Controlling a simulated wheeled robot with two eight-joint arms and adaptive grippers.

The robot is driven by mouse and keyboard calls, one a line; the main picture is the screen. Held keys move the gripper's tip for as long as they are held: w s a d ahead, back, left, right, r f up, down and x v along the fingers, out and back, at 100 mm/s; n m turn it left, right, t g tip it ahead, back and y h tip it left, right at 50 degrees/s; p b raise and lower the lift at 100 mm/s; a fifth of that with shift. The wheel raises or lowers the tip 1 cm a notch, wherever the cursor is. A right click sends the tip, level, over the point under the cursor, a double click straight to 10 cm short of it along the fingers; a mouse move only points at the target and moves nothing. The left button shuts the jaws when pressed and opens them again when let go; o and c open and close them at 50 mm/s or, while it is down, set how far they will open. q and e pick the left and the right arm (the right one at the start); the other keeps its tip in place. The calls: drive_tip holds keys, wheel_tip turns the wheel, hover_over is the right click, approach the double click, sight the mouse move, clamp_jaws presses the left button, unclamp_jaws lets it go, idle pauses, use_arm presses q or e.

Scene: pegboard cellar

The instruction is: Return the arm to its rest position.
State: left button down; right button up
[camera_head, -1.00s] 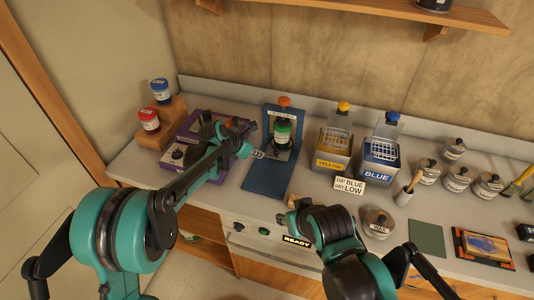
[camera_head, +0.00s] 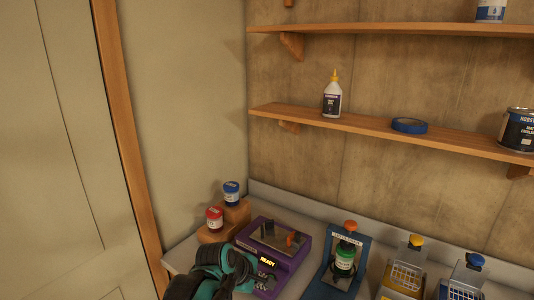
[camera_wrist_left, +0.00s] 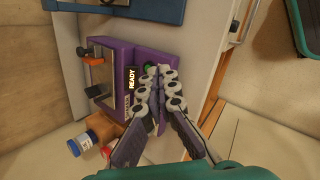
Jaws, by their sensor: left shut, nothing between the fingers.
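My left gripper (camera_wrist_left: 160,72) is shut and empty in the left wrist view. Its fingertips appear over the front part of the purple device (camera_wrist_left: 112,50), beside its READY display and a green button (camera_wrist_left: 149,69). Whether they touch the device cannot be told. In the head view my teal left wrist (camera_head: 228,266) shows at the bottom, in front of the purple device (camera_head: 296,232), whose display (camera_head: 267,262) reads READY. My right gripper is not in view.
Red-labelled (camera_head: 214,219) and blue-labelled (camera_head: 232,194) jars stand on a wooden step left of the device. A blue stand (camera_head: 362,264) holds a green jar (camera_head: 345,258) to its right. Shelves above carry a glue bottle (camera_head: 332,96) and blue tape (camera_head: 409,125).

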use_arm(q)
drive_tip(key=s+a+f+m+y, duration=0.2)
drive_tip(key=s+a+m, duration=0.5)
drive_tip(key=s+a, duration=0.1)
drive_tip(key=s+a+f+m+t+y+b, duration=0.1)
drive_tip(key=s+a+f+m+y, duration=0.1)
drive_tip(key=s+a+m, duration=0.6)
drive_tip(key=s+f, duration=0.1)
drive_tip(key=s, duration=0.2)
drive_tip(key=shift+s+a+t+y, duration=0.25)
drive_tip(key=shift+a+t+y, duration=0.05)
drive_tip(key=shift+a, duration=0.1)
